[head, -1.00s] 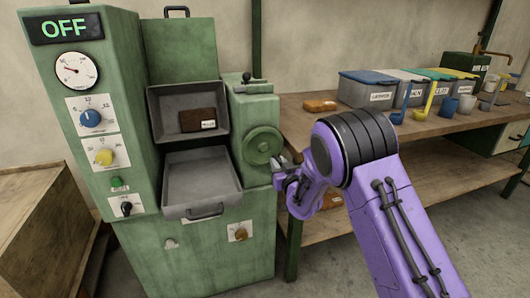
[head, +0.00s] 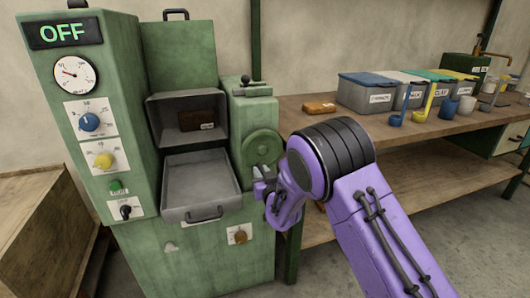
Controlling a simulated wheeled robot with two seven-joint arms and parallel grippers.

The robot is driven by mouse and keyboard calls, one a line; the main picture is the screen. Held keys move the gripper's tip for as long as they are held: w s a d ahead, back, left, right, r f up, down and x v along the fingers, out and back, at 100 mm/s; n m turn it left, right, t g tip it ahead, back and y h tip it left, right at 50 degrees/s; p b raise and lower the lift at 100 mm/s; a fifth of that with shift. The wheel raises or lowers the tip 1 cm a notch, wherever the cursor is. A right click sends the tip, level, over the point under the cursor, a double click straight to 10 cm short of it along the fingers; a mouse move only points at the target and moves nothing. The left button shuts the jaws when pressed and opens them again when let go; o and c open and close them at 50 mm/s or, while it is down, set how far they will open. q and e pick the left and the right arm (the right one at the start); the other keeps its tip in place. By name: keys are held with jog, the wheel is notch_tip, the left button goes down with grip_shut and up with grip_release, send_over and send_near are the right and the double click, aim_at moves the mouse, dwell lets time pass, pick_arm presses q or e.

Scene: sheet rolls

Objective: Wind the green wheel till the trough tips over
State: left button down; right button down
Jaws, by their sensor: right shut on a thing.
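The green wheel (head: 262,146) is on the right side of the green machine. My right gripper (head: 262,182) is at the wheel's lower edge, shut on what appears to be its handle, which the jaws mostly hide. The grey trough (head: 172,139) is in the machine's upper opening, left of the wheel, and holds a dark brown labelled block (head: 203,120). Its exact tilt is hard to tell. Below it is an empty grey tray (head: 200,184) with a front handle. My left gripper is not in view.
The machine's panel (head: 90,130) has a gauge, knobs and a display reading OFF. A wooden bench (head: 420,132) at right bears lidded bins (head: 378,97), scoops, cups and an orange-brown block (head: 319,108). A wooden box (head: 40,220) stands at left.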

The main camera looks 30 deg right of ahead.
jog(key=shift+w+a+r+p, duration=0.2)
jog(key=shift+a+r+p, duration=0.15)
jog(key=shift+a+r, duration=0.2)
jog(key=shift+w+a+r+p, duration=0.2)
jog(key=shift+a+r+p, duration=0.2)
jog(key=shift+a, duration=0.25)
jog(key=shift+w+a+r+p, duration=0.1)
jog(key=shift+a+r+p, duration=0.45)
jog(key=shift+r+p, duration=0.3)
jog(key=shift+a+r+p, duration=0.3)
jog(key=shift+r+p, duration=0.5)
jog(key=shift+r, duration=0.1)
grip_release()
jog(key=shift+a, duration=0.1)
jog(key=shift+s, duration=0.2)
jog(key=p, duration=0.2)
send_near(245, 155)
jog(key=v, duration=0.3)
jog(key=shift+s+f, duration=0.1)
